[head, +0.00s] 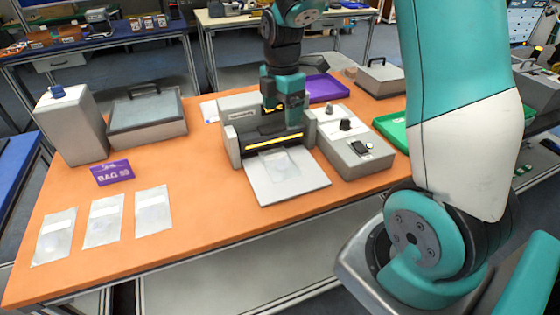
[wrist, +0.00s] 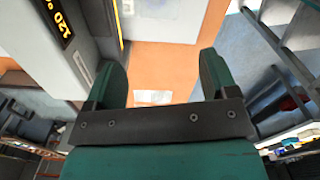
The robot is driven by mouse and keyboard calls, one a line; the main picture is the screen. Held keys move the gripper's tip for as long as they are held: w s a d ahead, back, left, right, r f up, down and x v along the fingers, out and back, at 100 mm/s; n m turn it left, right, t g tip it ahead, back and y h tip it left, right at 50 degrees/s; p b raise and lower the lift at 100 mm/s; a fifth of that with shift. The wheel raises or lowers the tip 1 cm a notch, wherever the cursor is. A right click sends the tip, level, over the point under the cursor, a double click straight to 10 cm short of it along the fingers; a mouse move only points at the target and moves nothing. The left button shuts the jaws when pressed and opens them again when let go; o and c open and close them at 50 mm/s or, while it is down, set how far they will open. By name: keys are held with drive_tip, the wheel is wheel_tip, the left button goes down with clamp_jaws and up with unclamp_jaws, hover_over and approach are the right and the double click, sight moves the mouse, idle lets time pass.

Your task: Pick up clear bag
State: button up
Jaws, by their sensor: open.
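Three flat clear bags with whitish labels lie in a row at the table's left front in the head view: the left one (head: 54,237), the middle one (head: 104,221) and the right one (head: 153,210). Another clear bag (head: 276,166) lies on the silver plate of the grey sealing machine (head: 290,187). My gripper (head: 284,112) is over this machine, to the right of the row. In the wrist view my gripper (wrist: 164,66) is open, with nothing between its fingers. Its lower tips are partly hidden in the head view.
The orange table (head: 205,195) is bare between the row and the machine. A purple BAG sign (head: 113,173) stands behind the row. A grey control box (head: 353,148) stands right of the machine. A tall grey box (head: 70,127) and a handled case (head: 147,118) stand back left.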

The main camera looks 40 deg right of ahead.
drive_tip(key=p, duration=0.2)
hover_over(282, 163)
drive_tip(key=f, duration=1.1)
drive_tip(key=shift+s+a+f, duration=0.15)
drive_tip(key=shift+s+a, duration=0.1)
drive_tip(key=shift+s, duration=0.1)
drive_tip(key=shift+w+d+f+p, duration=0.15)
drive_tip(key=shift+f+p, duration=0.45)
drive_tip(key=shift+f, duration=0.85)
drive_tip(key=shift+w+d+f+p, duration=0.15)
drive_tip(key=shift+f+p, duration=0.45)
drive_tip(key=shift+f, duration=0.85)
drive_tip(key=shift+a, duration=0.1)
drive_tip(key=c, duration=1.1)
drive_tip(key=shift+r, duration=0.15)
